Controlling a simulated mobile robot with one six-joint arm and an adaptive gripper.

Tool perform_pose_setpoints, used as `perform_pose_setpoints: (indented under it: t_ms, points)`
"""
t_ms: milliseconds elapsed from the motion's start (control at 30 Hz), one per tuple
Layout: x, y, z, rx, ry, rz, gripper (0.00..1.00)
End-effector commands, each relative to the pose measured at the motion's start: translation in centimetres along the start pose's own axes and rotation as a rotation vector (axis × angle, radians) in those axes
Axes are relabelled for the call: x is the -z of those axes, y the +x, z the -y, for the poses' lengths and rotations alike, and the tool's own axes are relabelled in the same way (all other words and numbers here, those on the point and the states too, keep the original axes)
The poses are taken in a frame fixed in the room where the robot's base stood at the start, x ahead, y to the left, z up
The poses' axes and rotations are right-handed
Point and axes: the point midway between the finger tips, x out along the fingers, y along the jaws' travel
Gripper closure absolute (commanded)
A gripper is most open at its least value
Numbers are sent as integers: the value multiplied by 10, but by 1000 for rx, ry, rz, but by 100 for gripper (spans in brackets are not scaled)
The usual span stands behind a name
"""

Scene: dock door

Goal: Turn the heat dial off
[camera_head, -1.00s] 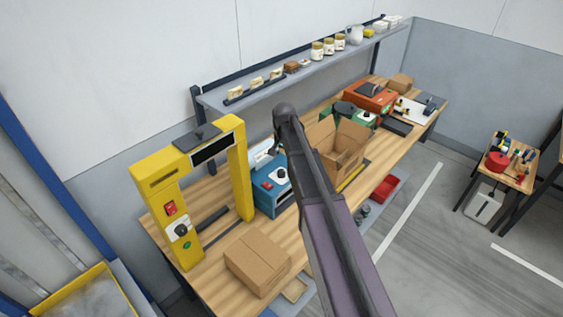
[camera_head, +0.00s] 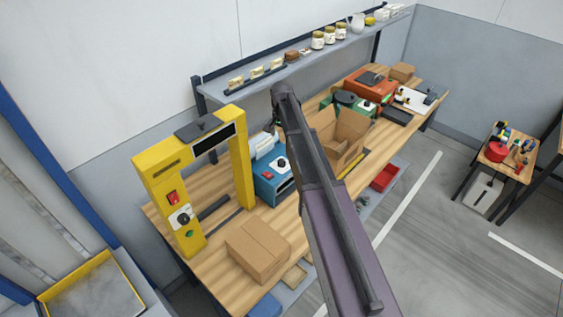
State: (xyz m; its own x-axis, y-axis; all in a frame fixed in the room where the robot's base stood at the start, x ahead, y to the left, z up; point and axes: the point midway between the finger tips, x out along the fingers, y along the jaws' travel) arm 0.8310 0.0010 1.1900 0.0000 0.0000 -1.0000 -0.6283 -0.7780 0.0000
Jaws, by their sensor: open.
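A blue box-shaped machine (camera_head: 271,187) stands on the wooden bench, with a black dial on a white plate (camera_head: 282,164) on its sloped face. A yellow arch-shaped machine (camera_head: 242,172) stands to its left, with another black dial on a white plate (camera_head: 181,217) below a red switch (camera_head: 172,198). I cannot read the labels, so I cannot tell which is the heat dial or where either points. My arm reaches up across the middle, its dark joint just above and right of the blue machine. My gripper does not show; it is hidden or out of view.
A closed carton (camera_head: 257,250) lies at the bench's near end. An open carton (camera_head: 340,137) stands right of my arm. Green (camera_head: 362,110) and orange (camera_head: 371,88) machines stand farther back. A shelf (camera_head: 300,55) runs above the bench. Floor (camera_head: 420,215) is open at right.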

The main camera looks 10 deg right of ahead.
Motion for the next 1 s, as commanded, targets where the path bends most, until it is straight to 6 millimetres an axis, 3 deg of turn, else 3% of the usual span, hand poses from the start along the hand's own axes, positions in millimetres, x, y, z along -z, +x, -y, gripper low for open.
perform_pose_setpoints:
  t_ms: [1000]
  points:
    - [1, 79, -1, 0, 1, 0, 14]
